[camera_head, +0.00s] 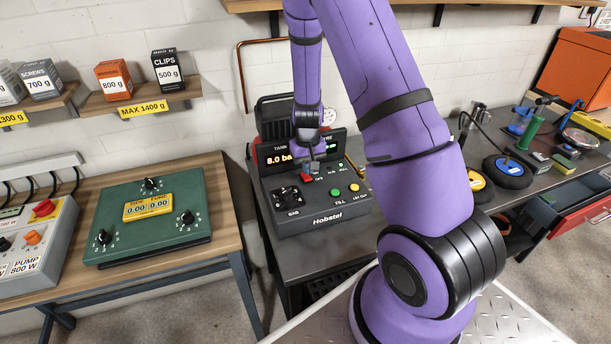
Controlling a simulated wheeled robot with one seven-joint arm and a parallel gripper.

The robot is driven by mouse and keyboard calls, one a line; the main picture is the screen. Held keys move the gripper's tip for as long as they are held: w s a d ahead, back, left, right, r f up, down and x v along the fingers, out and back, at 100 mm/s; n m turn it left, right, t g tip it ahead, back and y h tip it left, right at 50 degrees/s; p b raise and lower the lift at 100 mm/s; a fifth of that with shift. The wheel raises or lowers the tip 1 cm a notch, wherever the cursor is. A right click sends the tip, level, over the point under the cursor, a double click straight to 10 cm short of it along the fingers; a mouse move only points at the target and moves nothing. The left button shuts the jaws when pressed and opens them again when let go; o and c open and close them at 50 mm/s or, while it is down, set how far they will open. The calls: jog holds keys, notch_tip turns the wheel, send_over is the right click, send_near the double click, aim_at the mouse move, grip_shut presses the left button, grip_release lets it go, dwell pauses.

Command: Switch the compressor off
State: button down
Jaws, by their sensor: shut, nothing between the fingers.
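The compressor (325,218) is a dark box labelled Hobstel on the dark bench. A green button (335,193) and a yellow button (354,188) are to the right. My gripper (313,168) is shut and empty, pointing down just above the panel close to the red switch. I cannot tell whether it touches the switch, or the switch's exact position.
A green panel (180,236) with knobs and a yellow display stands on the wooden table at left. A grey pump box (35,262) is at far left. Shelves hold boxes above.

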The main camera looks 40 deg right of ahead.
aim_at(307, 178)
jog(key=shift+f, duration=1.25)
dwell(0.8)
jog(key=shift+r, duration=3.5)
